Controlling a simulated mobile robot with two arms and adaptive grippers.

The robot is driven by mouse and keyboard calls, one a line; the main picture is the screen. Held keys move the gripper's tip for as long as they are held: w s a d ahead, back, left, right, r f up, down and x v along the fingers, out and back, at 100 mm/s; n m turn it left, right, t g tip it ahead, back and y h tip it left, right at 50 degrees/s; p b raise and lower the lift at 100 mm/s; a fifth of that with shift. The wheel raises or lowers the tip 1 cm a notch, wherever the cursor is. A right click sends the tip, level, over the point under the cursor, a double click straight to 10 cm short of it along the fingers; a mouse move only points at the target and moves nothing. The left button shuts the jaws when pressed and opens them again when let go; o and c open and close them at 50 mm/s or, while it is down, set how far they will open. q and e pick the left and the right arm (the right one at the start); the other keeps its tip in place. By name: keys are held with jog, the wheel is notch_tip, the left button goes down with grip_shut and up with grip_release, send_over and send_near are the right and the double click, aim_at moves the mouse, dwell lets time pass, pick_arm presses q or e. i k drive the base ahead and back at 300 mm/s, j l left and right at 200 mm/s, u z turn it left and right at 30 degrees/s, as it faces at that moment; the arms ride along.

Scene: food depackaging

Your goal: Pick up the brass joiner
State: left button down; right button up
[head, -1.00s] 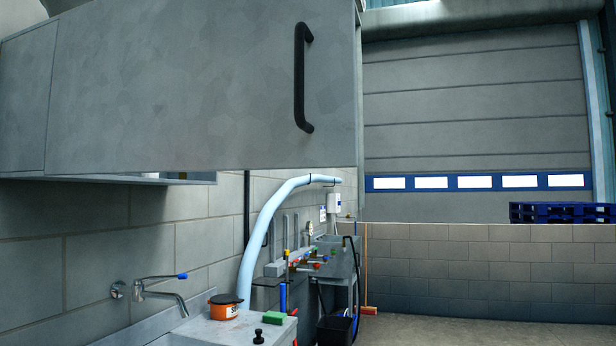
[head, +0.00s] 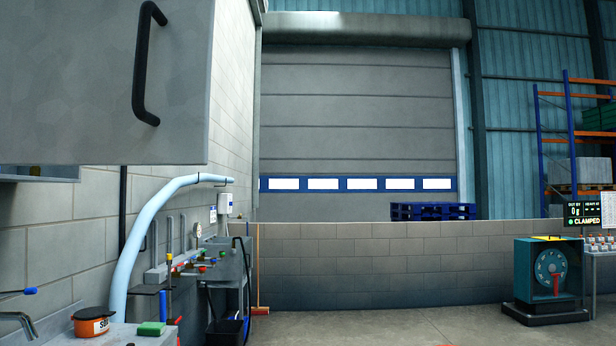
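No brass joiner can be made out in the head view. Small coloured fittings (head: 190,268) sit along the bench by the left wall, too small to tell whether one is brass. Neither of my grippers is in view.
A grey wall cabinet (head: 105,80) with a black handle hangs at upper left. Below are a tap (head: 18,320), an orange tub (head: 92,322), a green sponge (head: 151,328) and a pale blue hose (head: 145,225). A teal dial machine (head: 549,273) stands right. The middle floor is clear.

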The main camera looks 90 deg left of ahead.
aim_at(35, 171)
jog(key=j, duration=1.35)
jog(key=j+u, duration=0.4)
jog(key=i+j+u, duration=0.1)
jog(key=j+u, duration=0.35)
jog(key=i+j+u, duration=0.15)
jog(key=j+u, duration=0.25)
jog(key=j, duration=0.15)
